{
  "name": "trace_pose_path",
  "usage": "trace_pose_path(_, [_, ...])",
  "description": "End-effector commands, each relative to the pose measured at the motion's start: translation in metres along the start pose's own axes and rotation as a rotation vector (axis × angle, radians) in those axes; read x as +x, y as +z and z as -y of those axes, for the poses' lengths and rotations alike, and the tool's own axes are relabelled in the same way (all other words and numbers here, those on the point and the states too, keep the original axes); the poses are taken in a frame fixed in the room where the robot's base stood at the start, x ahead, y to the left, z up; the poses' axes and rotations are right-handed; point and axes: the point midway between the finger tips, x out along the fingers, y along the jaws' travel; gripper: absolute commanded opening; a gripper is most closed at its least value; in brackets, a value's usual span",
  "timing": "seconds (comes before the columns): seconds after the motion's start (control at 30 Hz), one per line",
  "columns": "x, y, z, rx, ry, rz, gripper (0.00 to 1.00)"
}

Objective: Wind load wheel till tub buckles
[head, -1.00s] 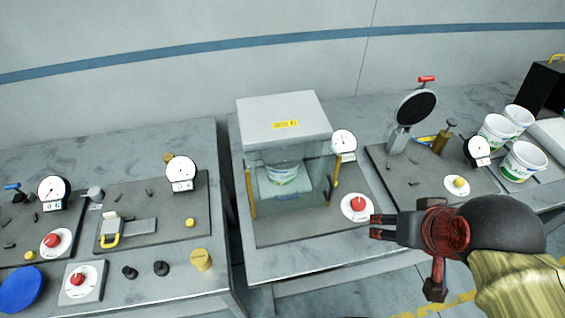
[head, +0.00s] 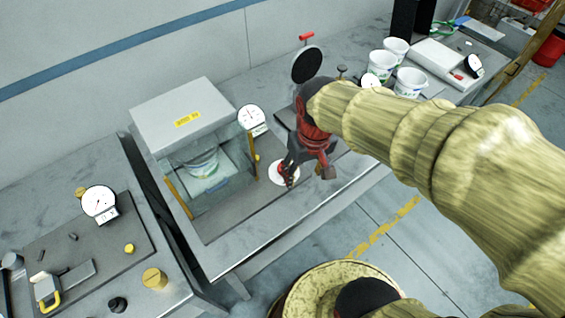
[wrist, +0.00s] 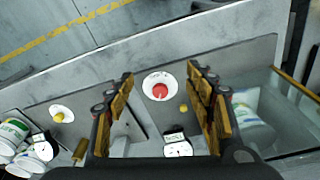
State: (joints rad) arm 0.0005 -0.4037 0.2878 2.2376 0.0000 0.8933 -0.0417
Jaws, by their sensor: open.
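The load wheel is a white disc with a red knob. In the head view the white disc (head: 277,174) is partly covered by my gripper (head: 289,180). In the wrist view the wheel (wrist: 160,88) shows whole, with its red knob between the fingers of my open gripper (wrist: 160,74); I cannot tell whether they touch it. The white tub (head: 203,164) stands upright inside the clear-walled press (head: 172,112) and looks unbuckled. The tub also shows at the right of the wrist view (wrist: 252,132). The press gauge (head: 251,119) stands beside the booth; its reading is too small.
A lever station with a round black plate (head: 307,64) stands right of the press. White tubs (head: 383,64) and a scale (head: 440,62) are further right. A left bench holds a gauge (head: 99,202) and a yellow knob (head: 154,278). A small yellow button (wrist: 183,107) is near the wheel.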

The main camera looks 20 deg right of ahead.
Motion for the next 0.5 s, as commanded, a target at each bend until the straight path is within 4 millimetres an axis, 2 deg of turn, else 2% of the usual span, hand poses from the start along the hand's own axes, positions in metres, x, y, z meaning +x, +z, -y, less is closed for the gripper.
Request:
trace_pose_path(0.1, [0.040, -0.032, -0.001, -0.065, -0.007, 0.100, 0.54])
trace_pose_path(0.3, [0.109, -0.080, -0.004, -0.225, -0.030, 0.190, 0.54])
trace_pose_path(0.4, [0.127, -0.104, -0.005, -0.309, -0.036, 0.183, 0.54])
trace_pose_path(0.5, [0.121, -0.131, -0.006, -0.395, -0.033, 0.136, 0.54])
